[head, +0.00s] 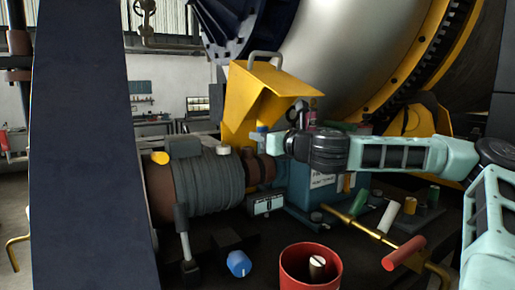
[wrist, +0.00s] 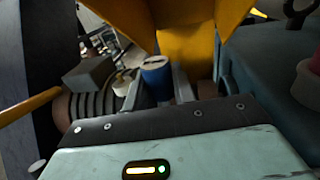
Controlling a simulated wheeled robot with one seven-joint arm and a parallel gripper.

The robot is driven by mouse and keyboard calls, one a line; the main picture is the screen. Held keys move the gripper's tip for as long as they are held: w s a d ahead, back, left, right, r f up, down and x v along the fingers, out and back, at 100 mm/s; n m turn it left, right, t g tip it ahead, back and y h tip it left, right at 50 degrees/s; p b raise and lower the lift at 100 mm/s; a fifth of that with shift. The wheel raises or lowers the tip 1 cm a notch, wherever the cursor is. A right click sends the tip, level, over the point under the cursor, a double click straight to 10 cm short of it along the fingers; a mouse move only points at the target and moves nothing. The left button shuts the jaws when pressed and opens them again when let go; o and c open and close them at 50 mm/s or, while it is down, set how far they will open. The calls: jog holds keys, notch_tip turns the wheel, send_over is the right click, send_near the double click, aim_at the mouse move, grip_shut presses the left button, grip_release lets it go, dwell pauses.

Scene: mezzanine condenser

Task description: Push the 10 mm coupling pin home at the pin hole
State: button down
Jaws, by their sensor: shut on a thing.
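A blue-topped cylinder, which looks like the coupling pin (wrist: 155,72), stands between the two grey fingers of my gripper (wrist: 158,88) in the wrist view. My gripper (head: 267,143) is shut on it, and the blue top also shows in the head view (head: 261,130). It is held above the brown coupling (head: 262,170) between the ribbed motor and the blue-grey housing, in front of the raised yellow guard (head: 270,88). The pin's lower end and the pin hole are hidden, so I cannot tell how deep the pin sits.
The ribbed motor (head: 208,182) is left of the coupling, and the blue-grey housing (head: 318,200) is right. A red cup (head: 306,275) and a blue knob (head: 239,264) are on the dark bench in front.

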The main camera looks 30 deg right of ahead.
jog(key=shift+w+d+p, duration=0.15)
jog(key=shift+w+p, duration=0.1)
jog(key=shift+w, duration=2.25)
jog(key=shift+w+d+p, duration=0.15)
jog(key=shift+w+p, duration=0.1)
jog(key=shift+w, duration=2.25)
jog(key=shift+s, duration=0.1)
jog(key=shift+f+b, duration=2.1)
jog(key=c, duration=1.1)
grip_release()
jog(key=s+d+b, duration=0.1)
jog(key=s, duration=0.4)
jog(key=s+b, duration=0.2)
jog(key=s, duration=0.4)
jog(key=s+d+b, duration=0.1)
jog(key=s+b, duration=0.1)
jog(key=s, duration=0.4)
jog(key=shift+s+d, duration=0.1)
jog(key=shift+d, duration=0.25)
